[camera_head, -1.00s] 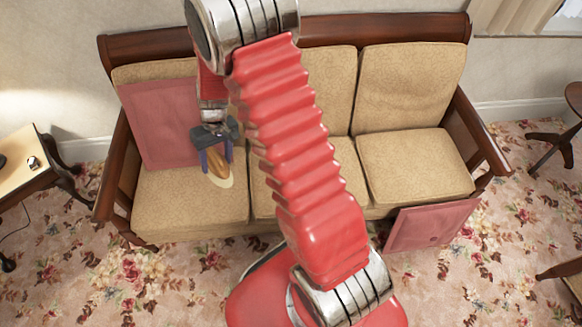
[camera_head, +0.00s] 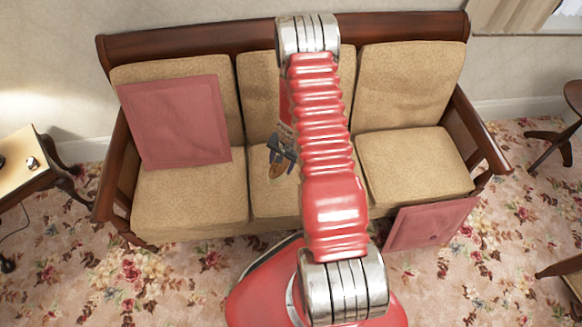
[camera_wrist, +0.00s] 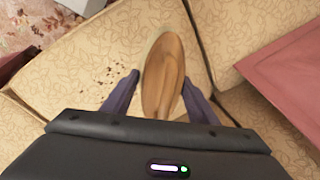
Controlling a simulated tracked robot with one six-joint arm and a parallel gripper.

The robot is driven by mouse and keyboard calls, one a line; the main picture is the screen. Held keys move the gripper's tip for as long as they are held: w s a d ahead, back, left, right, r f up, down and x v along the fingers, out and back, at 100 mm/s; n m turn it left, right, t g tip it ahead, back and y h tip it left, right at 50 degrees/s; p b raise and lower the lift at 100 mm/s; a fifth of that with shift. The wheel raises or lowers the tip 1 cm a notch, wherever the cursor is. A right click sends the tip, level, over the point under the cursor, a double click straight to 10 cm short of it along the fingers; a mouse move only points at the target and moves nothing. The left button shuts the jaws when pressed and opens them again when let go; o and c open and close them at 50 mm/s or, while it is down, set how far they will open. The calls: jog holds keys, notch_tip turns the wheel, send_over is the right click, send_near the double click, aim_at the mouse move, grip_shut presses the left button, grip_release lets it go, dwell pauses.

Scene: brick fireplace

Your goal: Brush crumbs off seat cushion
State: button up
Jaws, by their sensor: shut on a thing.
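A wooden-backed oval brush (camera_wrist: 163,62) with a pale bristle edge is held between the fingers of my gripper (camera_wrist: 156,92). My gripper (camera_head: 281,158) and the brush (camera_head: 275,173) are over the middle seat cushion (camera_head: 268,207) of the sofa. I cannot tell whether the bristles touch the fabric. Dark crumbs (camera_wrist: 121,73) lie scattered on the tan seat cushion (camera_wrist: 75,70) in the wrist view, left of the brush and near one finger. In the head view my arm hides part of the middle cushion, and no crumbs can be made out there.
A pink square cushion (camera_head: 177,122) leans on the sofa's left backrest. Another pink cushion (camera_head: 430,224) leans against the sofa front at right. The wooden armrests (camera_head: 112,175) and backrest rail (camera_head: 180,38) bound the seat. A small side table (camera_head: 40,165) stands at left.

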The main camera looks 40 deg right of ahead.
jog(key=shift+m, duration=0.8)
jog(key=s+d+f, duration=0.2)
jog(key=d, duration=0.1)
jog(key=shift+f, duration=0.3)
jog(key=shift+s+f, duration=0.1)
